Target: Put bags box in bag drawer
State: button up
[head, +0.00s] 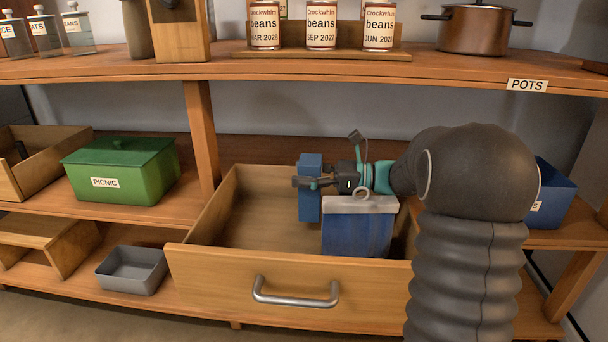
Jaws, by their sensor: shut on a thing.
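A narrow blue box (311,208), taken as the bags box, is upright in my gripper (306,183). My gripper reaches in from the right and is shut on the upper part of this box. No label shows on it. The box is over or inside the open wooden drawer (290,285); I cannot tell whether its bottom touches the drawer floor. A larger blue container with a grey top (357,235) stands in the drawer, just right of the held box. Its lower edge is hidden by the drawer front.
The drawer's left part is bare. A green PICNIC box (120,172) stands on the shelf at left, with a grey bin (132,270) below. A blue bin (553,195) is at right, partly behind my arm. Bean cans (321,27) and a pot (477,30) stand on the shelf above.

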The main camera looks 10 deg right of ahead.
jog(key=shift+f, duration=0.5)
jog(key=shift+f, duration=0.15)
jog(key=o, duration=1.3)
jog(key=shift+s+f, duration=0.1)
jog(key=shift+f, duration=0.05)
jog(key=v, duration=0.2)
jog(key=r+v, duration=0.1)
jog(key=v, duration=0.4)
jog(key=shift+d+r+p, duration=0.25)
jog(key=shift+r+p, duration=0.1)
jog(key=shift+p, duration=0.05)
